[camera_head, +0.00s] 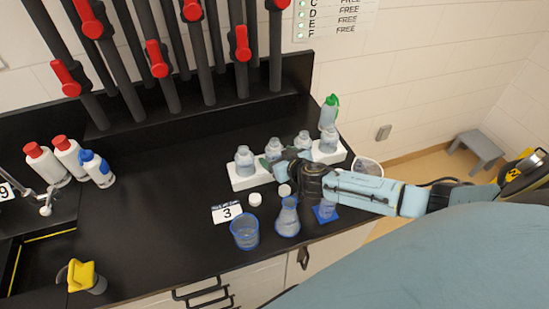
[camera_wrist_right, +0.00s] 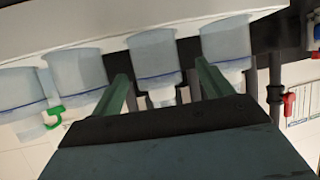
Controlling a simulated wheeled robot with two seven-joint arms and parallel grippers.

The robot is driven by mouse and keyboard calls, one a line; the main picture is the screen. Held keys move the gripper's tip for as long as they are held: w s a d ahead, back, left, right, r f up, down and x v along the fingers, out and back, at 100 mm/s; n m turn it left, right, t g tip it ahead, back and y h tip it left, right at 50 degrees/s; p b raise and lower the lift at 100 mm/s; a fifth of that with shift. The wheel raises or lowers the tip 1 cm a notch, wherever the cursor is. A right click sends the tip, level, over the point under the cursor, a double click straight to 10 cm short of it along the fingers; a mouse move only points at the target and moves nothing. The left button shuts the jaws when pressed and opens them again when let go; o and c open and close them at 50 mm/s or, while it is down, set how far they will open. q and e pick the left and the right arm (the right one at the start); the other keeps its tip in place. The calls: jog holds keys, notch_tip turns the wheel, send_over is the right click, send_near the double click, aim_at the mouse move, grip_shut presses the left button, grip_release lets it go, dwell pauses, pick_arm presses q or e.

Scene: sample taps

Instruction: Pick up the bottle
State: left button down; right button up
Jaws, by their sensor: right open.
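Several clear bottles stand upright in a white rack (camera_head: 243,183) on the black bench. My right gripper (camera_head: 270,163) is at the rack beside the second bottle from the left (camera_head: 273,148), partly hiding it. In the right wrist view, which shows the scene upside down, my open right gripper (camera_wrist_right: 161,72) has one finger on each side of that bottle (camera_wrist_right: 154,52) as pictured. The jaws are empty; I cannot tell how far the fingertips reach around the bottle. The leftmost bottle (camera_head: 245,160) is close by and also shows in the wrist view (camera_wrist_right: 226,42). My left gripper is out of view.
Red-capped bottles (camera_head: 44,163) stand left. The bench's middle is clear.

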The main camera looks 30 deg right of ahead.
jog(key=shift+x, duration=2.6)
jog(key=shift+d, duration=0.2)
jog(key=c, duration=1.1)
jog(key=shift+r, duration=5)
